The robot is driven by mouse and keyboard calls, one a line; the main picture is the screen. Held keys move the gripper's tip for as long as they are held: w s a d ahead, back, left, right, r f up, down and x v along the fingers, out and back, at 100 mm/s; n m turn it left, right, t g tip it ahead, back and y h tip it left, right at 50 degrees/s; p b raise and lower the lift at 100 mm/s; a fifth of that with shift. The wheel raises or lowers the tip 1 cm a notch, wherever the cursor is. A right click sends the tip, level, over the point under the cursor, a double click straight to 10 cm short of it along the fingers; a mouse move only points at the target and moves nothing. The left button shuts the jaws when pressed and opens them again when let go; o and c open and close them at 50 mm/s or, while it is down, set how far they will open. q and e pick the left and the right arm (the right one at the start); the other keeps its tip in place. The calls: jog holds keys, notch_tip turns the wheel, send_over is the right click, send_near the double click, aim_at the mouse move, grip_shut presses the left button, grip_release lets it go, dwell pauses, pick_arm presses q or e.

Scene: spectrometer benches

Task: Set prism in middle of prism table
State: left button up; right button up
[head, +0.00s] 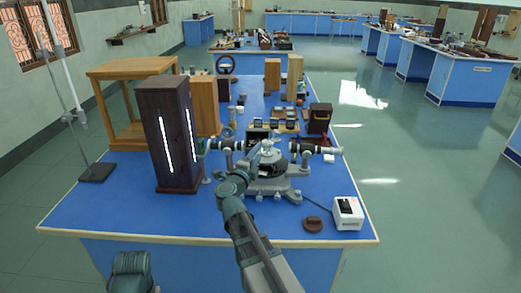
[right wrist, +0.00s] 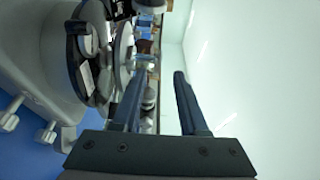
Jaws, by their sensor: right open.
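The spectrometer (head: 273,184) stands on the near blue bench, with its tubes reaching out to left and right. Its round prism table is at the centre, partly hidden by my right gripper (head: 262,152). I cannot make out the prism for certain in either view. In the right wrist view my right gripper (right wrist: 157,80) is open, its two dark fingers apart with nothing seen held between them. The spectrometer's round grey and black plates (right wrist: 100,50) appear sideways, left of and beyond the fingers. My left gripper is not in view.
A tall dark wooden lamp box (head: 165,130) with bright slits stands left of the spectrometer.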

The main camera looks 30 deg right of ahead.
jog(key=v, duration=0.7)
jog(key=shift+s+a, duration=0.2)
jog(key=shift+f, duration=0.1)
